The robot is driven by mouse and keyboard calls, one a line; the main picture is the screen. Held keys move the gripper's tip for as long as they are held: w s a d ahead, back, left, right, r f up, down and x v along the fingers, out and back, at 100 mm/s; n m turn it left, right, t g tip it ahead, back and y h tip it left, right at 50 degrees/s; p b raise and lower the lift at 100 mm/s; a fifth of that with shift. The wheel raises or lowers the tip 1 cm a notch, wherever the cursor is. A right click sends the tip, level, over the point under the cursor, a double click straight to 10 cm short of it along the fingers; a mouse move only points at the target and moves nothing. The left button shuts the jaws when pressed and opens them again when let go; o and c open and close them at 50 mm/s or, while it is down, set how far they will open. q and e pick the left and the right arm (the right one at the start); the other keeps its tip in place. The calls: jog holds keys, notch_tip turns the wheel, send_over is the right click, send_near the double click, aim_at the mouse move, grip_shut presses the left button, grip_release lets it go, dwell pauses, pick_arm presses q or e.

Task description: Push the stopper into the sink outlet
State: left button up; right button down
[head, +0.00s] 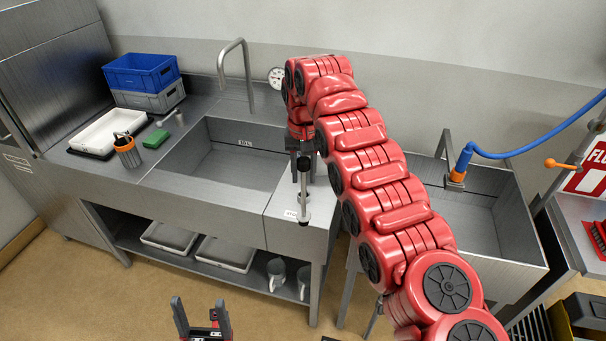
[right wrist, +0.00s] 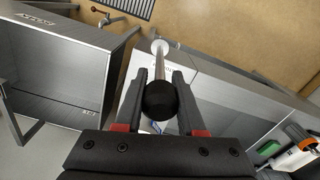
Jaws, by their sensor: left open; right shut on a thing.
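My right gripper (head: 303,178) points down over the steel ledge between the two basins. It is shut on the stopper (head: 303,198), a thin upright rod with a pale disc at its lower end. In the right wrist view the stopper's black round knob (right wrist: 160,101) sits between the fingers. The disc is close to the ledge by a small label; I cannot tell whether it touches. The left sink basin (head: 215,170) looks empty, with a 30 L mark on its wall. I see no outlet. My left gripper (head: 203,322) is open and empty, low in front of the bench.
A tall tap (head: 249,75) stands behind the left basin. My right arm hides part of the right basin (head: 470,215).

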aim_at(303, 160)
jog(key=shift+s+a+r+p, duration=0.15)
jog(key=shift+r+p, duration=0.15)
jog(key=shift+r, duration=0.3)
jog(key=shift+s+d+r+p, duration=0.15)
jog(key=shift+r+p, duration=0.15)
jog(key=shift+r, duration=0.25)
jog(key=shift+w+r+p, duration=0.15)
jog(key=shift+r+p, duration=0.4)
jog(key=shift+r, duration=0.1)
